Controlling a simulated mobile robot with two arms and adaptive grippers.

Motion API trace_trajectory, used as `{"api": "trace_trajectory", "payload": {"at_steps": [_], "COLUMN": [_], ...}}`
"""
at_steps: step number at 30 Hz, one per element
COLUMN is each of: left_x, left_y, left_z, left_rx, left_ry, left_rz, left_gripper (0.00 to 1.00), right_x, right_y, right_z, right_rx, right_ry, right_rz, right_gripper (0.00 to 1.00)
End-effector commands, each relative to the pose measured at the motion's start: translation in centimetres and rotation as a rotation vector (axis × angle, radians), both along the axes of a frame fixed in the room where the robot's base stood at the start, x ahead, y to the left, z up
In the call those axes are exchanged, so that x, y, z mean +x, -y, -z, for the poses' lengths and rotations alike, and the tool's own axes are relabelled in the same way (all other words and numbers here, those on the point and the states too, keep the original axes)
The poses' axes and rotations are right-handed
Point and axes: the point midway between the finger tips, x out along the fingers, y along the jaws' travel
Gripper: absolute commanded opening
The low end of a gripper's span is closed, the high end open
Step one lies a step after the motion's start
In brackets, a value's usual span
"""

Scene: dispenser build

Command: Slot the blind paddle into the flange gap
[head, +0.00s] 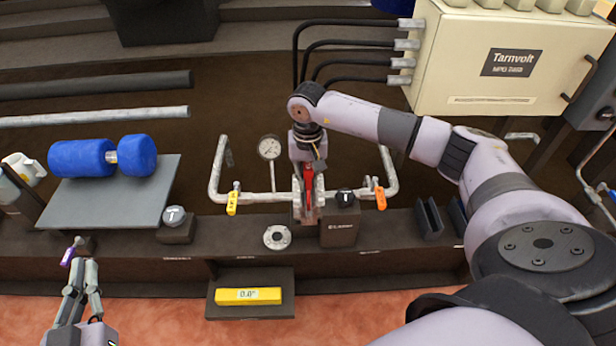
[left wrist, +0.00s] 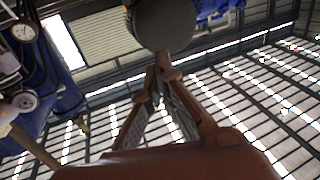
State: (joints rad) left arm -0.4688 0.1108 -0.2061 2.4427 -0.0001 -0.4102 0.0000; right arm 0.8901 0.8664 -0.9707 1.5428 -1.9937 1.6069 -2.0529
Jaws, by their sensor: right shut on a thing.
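My right gripper (head: 308,166) points down at the pipe run in the middle of the head view. It is shut on a red piece (head: 309,183), which looks like the blind paddle. The red piece stands upright at the flange gap (head: 308,205) in the pale pipe (head: 262,198). The gripper and flanges hide part of it, so I cannot tell how deep it sits. My left gripper (head: 85,265) is empty at the lower left, before the bench edge. Its fingertips come together in the left wrist view (left wrist: 164,74), below a round grey thing (left wrist: 163,22).
Yellow (head: 232,203) and orange (head: 381,198) tags hang on the pipe either side. A dark block (head: 340,226) stands close right of the flanges, and a loose round flange (head: 277,237) lies in front. A gauge (head: 270,148) rises behind. A purple-handled piece (head: 69,256) is near my left gripper.

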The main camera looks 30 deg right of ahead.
Motion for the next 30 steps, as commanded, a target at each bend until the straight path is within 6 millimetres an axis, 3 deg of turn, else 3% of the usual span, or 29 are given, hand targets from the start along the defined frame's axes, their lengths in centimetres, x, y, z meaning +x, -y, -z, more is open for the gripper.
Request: {"api": "trace_trajectory", "payload": {"at_steps": [30], "left_x": [0.0], "left_y": [0.3], "left_z": [-2.4], "left_rx": [-0.035], "left_ry": [0.132], "left_rz": [0.007], "left_gripper": [0.00], "right_x": [0.1], "right_y": [0.0], "right_z": [0.7], "right_rx": [0.000], "right_ry": [0.002], "right_rz": [0.000], "right_gripper": [0.00]}}
